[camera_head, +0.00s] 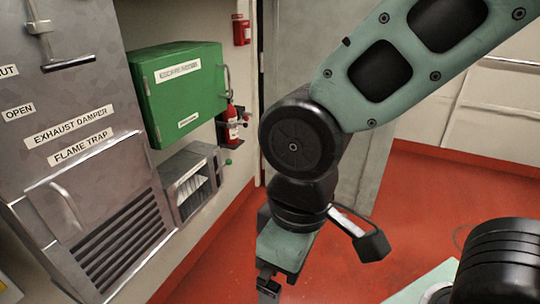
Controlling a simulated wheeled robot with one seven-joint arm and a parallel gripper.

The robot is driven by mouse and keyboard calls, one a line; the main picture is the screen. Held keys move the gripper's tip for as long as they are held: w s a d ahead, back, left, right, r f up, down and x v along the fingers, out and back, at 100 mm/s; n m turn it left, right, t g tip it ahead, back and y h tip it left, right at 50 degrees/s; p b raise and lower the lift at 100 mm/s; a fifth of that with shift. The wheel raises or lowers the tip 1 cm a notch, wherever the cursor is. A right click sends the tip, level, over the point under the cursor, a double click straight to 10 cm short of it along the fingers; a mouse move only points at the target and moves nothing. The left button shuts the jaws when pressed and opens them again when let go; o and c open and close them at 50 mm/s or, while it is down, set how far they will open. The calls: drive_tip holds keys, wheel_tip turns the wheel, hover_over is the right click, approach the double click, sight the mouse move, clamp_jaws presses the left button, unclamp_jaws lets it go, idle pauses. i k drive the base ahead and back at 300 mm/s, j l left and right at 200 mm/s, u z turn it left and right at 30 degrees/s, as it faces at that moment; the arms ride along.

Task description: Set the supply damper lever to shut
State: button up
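No label reading supply damper shows in this view. A metal lever (41,27) with a bar-shaped end is on the grey cabinet (95,85) at the upper left. Below it are an OPEN label (18,111), a cut-off label ending in "UT" (8,71) and an EXHAUST DAMPER label (68,125). My gripper (268,287) hangs downward at the bottom middle, well right of the cabinet and apart from it. Its fingertips are at or past the frame's bottom edge, so its opening is unclear.
A FLAME TRAP label (80,146), a pull handle (68,205) and a louvred vent (122,245) are lower on the cabinet. A green box (180,90), a fire extinguisher (231,122) and an open grey wall box (190,180) are along the wall.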

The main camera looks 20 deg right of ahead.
sight(228, 161)
drive_tip(key=i+l, duration=0.2)
drive_tip(key=i, duration=0.2)
drive_tip(key=i+l+u, duration=0.1)
drive_tip(key=i, duration=0.25)
drive_tip(key=i+l, duration=0.3)
drive_tip(key=i+u, duration=0.05)
drive_tip(key=i, duration=0.05)
